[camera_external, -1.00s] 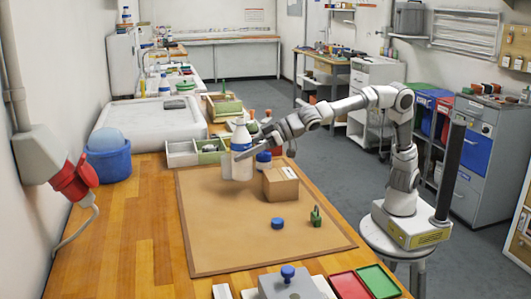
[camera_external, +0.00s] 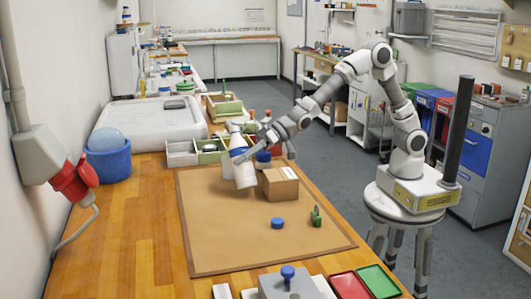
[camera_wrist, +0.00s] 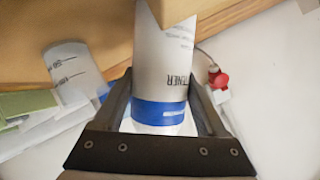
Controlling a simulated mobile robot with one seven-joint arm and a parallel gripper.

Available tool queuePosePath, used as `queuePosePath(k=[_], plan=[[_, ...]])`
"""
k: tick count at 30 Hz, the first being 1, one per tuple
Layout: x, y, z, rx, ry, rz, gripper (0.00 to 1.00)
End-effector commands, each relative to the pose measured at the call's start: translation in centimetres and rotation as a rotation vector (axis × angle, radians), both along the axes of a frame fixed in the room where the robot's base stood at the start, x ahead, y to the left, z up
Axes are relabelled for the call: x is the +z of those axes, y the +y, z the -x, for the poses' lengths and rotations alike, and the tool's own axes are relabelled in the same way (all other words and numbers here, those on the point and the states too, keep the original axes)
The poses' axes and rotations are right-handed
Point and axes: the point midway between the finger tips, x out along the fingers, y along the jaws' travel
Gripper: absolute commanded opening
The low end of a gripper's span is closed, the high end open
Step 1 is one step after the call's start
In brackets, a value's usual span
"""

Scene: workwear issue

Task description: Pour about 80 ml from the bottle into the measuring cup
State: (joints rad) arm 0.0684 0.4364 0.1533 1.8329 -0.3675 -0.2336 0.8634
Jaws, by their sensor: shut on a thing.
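The bottle (camera_external: 246,177), white with a blue band, is in my gripper (camera_external: 241,154) over the back of the brown mat. It leans, with its upper end toward the left. In the wrist view the bottle (camera_wrist: 164,62) lies between both fingers (camera_wrist: 163,103), which are shut on it near the blue band; its label is upside down. The measuring cup (camera_external: 226,167), pale and see-through, stands just left of the bottle, partly overlapped. The wrist view shows the cup (camera_wrist: 72,70) with dark marks, left of the bottle. The bottle's mouth and any liquid cannot be made out.
A cardboard box (camera_external: 281,184) stands close to the bottle's right. A blue-topped container (camera_external: 263,159) is behind the box. A blue cap (camera_external: 277,223) and a green object (camera_external: 316,216) lie nearer on the mat (camera_external: 220,235). Bins (camera_external: 181,153) stand behind. The mat's front left is clear.

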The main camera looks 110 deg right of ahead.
Motion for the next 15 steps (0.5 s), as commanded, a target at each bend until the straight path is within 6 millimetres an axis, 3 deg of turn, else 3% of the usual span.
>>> queuePosePath(k=[1,3,8,10,15], plan=[[1.2,-0.3,0.0,-0.003,0.011,-0.033,0.00],[1.2,-0.6,0.0,-0.005,0.025,-0.099,0.00],[0.1,0.2,0.1,-0.001,0.050,-0.236,0.00],[2.2,0.5,0.1,0.000,0.053,-0.279,0.00],[4.8,1.1,0.2,-0.001,0.075,-0.385,0.00]])
